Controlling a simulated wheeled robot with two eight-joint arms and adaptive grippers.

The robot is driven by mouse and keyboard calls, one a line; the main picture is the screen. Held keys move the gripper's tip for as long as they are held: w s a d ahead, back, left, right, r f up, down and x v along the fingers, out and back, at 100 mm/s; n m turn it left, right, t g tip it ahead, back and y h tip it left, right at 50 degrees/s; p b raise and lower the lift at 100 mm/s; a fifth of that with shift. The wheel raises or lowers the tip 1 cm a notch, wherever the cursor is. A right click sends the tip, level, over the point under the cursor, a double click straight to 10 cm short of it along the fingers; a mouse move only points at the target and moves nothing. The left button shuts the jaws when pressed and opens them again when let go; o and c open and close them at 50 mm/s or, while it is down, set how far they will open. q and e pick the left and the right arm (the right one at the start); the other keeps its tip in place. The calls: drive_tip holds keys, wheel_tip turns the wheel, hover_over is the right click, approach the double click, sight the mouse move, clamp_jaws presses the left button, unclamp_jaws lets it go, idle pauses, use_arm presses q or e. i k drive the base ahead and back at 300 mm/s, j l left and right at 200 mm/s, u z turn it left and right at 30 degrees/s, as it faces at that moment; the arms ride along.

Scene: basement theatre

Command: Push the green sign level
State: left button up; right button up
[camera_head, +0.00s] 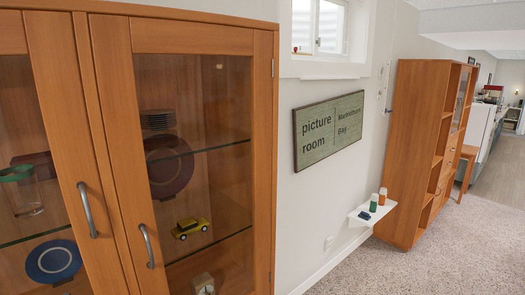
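The green sign (329,130) hangs on the white wall in the middle of the view. It is a rectangular board with a dark rim and the words "picture room" and "Mucklebone Bay", though the smaller words are hard to read. I see the wall at a slant, so I cannot tell well how far the sign is tilted. Neither of my grippers is in view. Nothing touches or covers the sign.
A wooden glass-door cabinet (262,150) fills the left, close by. A small white shelf (360,220) below the sign holds small items. A wooden bookcase (405,150) stands to the right. A window ledge (325,71) juts out above. Carpet (450,250) is clear at lower right.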

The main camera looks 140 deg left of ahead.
sight(322, 130)
drive_tip(key=u, duration=4.55)
drive_tip(key=i+l+z, duration=0.2)
drive_tip(key=i+z, duration=0.2)
drive_tip(key=i+l+z, duration=0.15)
drive_tip(key=i+z, duration=0.5)
drive_tip(key=z, duration=0.2)
drive_tip(key=i, duration=0.55)
drive_tip(key=i+l+u, duration=0.15)
drive_tip(key=i, duration=0.45)
drive_tip(key=i+l, duration=0.15)
drive_tip(key=i, duration=0.4)
drive_tip(key=j+u, duration=0.05)
